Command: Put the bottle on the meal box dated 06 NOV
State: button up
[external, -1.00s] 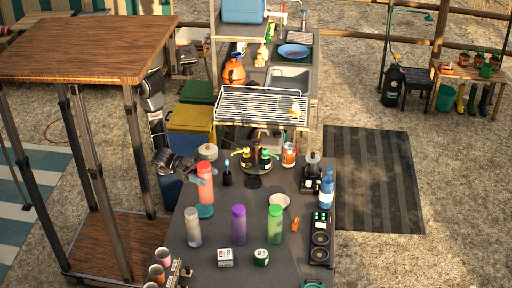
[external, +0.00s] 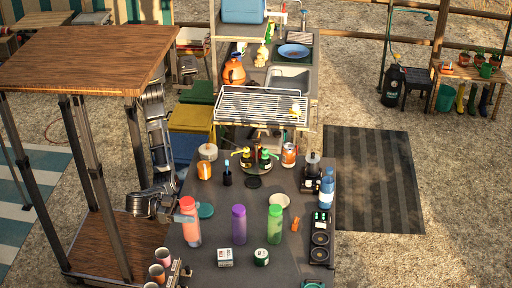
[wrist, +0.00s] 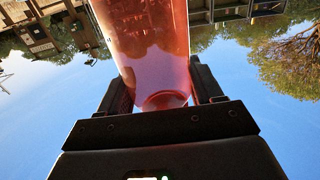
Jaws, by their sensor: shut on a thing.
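A translucent red bottle (external: 191,228) is upright over the left part of the dark table in the external view. My gripper (external: 179,214) is shut on it from the left. The wrist view shows the red bottle (wrist: 155,45) between the two jaws (wrist: 160,88). I cannot tell whether its base touches the table. A small white box (external: 225,258) with a label stands near the front of the table, right of the bottle. Its print is too small to read, so I cannot tell whether it is the meal box dated 06 NOV.
A purple bottle (external: 239,226) and a green bottle (external: 274,225) stand to the right. A green tin (external: 261,257) is beside the white box. A teal disc (external: 205,210) lies behind the red bottle. Several cups (external: 158,271) stand front left. A wooden-topped frame (external: 85,55) rises at left.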

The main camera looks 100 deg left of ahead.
aim_at(192, 230)
jog(key=w+a+f+n+y, duration=0.1)
jog(key=w+a+f+y, duration=0.1)
jog(key=w+f, duration=0.9)
jog(key=shift+w+a+f+n+y, duration=0.15)
jog(key=shift+a+f+n+y, duration=0.3)
jog(key=shift+a, duration=0.25)
jog(key=shift+f, duration=0.2)
jog(key=o, duration=1.4)
jog(key=shift+r, duration=0.2)
jog(key=s, duration=0.4)
jog(key=s+d, duration=0.1)
jog(key=s, duration=0.3)
jog(key=s+b, duration=0.1)
jog(key=s, duration=0.3)
jog(key=shift+d, duration=0.3)
